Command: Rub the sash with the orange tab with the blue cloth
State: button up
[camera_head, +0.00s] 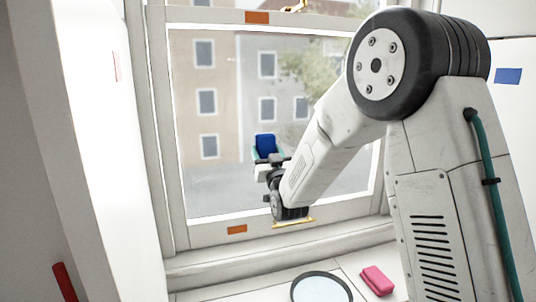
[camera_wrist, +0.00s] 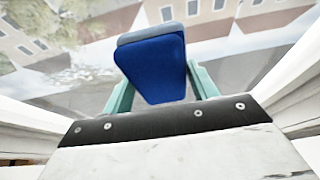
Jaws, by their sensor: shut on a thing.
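The sash (camera_head: 176,130) is a pale window frame around a large glass pane. One orange tab (camera_head: 237,229) is on its bottom rail, and another orange tab (camera_head: 257,17) shows on the rail at the top. My gripper (camera_head: 267,157) is shut on the blue cloth (camera_head: 265,143), a thick pad held in front of the lower middle of the pane. In the wrist view the blue cloth (camera_wrist: 155,70) sits between the teal fingers of my gripper (camera_wrist: 160,88). I cannot tell whether the cloth touches the glass. My arm hides the pane's right part.
A pink block (camera_head: 377,280) and a dark-rimmed round thing (camera_head: 321,288) lie on the white surface below the window. A red bar (camera_head: 64,283) is at the lower left. A blue tab (camera_head: 508,76) is on the right. Window jambs flank the sash.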

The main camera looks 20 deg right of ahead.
aim_at(281, 141)
jog(key=shift+w, duration=0.95)
dwell(0.6)
jog(key=shift+d, duration=0.1)
jog(key=shift+d+r, duration=0.1)
jog(key=shift+d, duration=6.7)
jog(key=d, duration=0.6)
jog(key=shift+d, duration=0.4)
jog(key=shift+w+a, duration=0.1)
jog(key=shift+a, duration=6.9)
